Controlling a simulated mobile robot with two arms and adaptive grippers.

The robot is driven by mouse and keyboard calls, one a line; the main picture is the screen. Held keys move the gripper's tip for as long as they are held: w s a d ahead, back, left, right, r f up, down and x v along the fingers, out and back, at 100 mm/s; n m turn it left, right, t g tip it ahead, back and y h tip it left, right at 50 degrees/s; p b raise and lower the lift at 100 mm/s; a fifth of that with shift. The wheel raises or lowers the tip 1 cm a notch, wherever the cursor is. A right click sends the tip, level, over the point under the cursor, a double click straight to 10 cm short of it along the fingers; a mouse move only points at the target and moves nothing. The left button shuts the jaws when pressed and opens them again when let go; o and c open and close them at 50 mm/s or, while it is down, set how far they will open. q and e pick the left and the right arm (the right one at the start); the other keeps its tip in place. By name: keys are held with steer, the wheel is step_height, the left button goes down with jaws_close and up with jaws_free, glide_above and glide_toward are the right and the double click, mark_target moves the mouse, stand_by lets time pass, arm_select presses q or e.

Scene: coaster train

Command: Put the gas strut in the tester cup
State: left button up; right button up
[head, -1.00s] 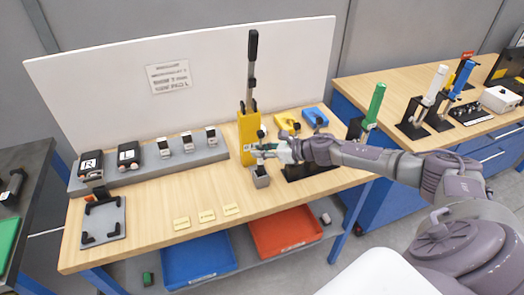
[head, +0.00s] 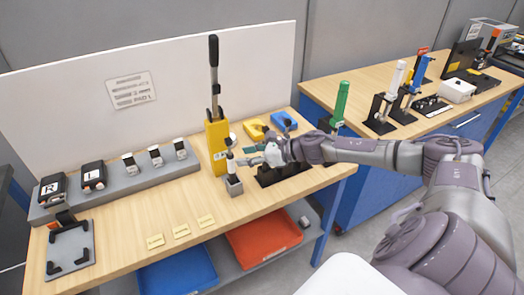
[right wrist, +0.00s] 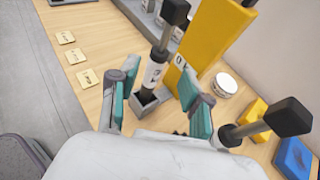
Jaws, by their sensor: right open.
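The gas strut (head: 230,161) stands nearly upright with its lower end in the grey tester cup (head: 235,187), in front of the yellow stand. The right wrist view shows its white labelled body (right wrist: 153,74), black top and dark lower end inside the cup's rim (right wrist: 145,106). My right gripper (head: 250,161) is just right of the strut, open. In the right wrist view the strut shows between the teal-padded fingers (right wrist: 155,98), with gaps on both sides, and appears beyond their tips. My left gripper is not in view.
The yellow stand (head: 216,145) with a tall black handle rises close behind the cup. A black holder (head: 285,172) sits under my right arm. Another black-knobbed rod (right wrist: 260,126) is close to the right finger. Bare tabletop lies left of the cup, with three yellow labels (head: 181,231).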

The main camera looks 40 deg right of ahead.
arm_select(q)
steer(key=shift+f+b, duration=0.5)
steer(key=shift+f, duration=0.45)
arm_select(e)
steer(key=v, duration=0.6)
steer(key=shift+s, duration=0.2)
